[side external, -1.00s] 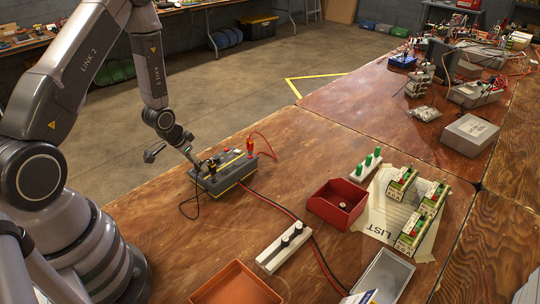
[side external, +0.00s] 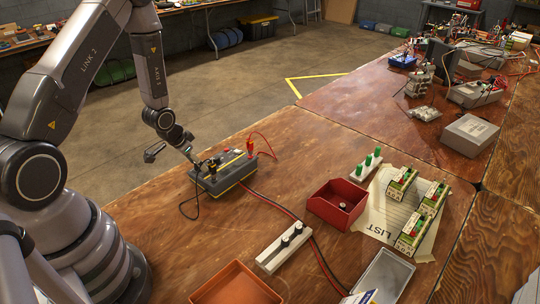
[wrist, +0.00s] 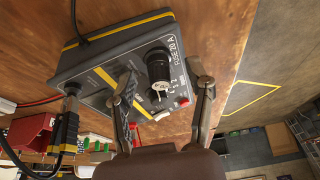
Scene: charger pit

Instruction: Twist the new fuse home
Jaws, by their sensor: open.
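A grey charger box (side external: 222,175) with a yellow stripe stands on the wooden bench; it fills the upper left of the wrist view (wrist: 95,62). A black cylindrical fuse cap (wrist: 158,68) stands out of its face beside a "FUSE 20 A" label. Its near end is pale with small metal parts. My gripper (wrist: 166,84) is open, with one finger on each side of the cap and gaps showing. In the side view my gripper (side external: 191,156) is at the box's rear left edge. Whether a fuse sits inside the cap is hidden.
A red bin (side external: 338,203) holds a small part. A white strip (side external: 283,248) carries black-topped pieces, another (side external: 366,167) green ones. Orange (side external: 237,285) and grey (side external: 383,277) trays lie at the front. A red clamp and cables (side external: 250,147) rise beside the box.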

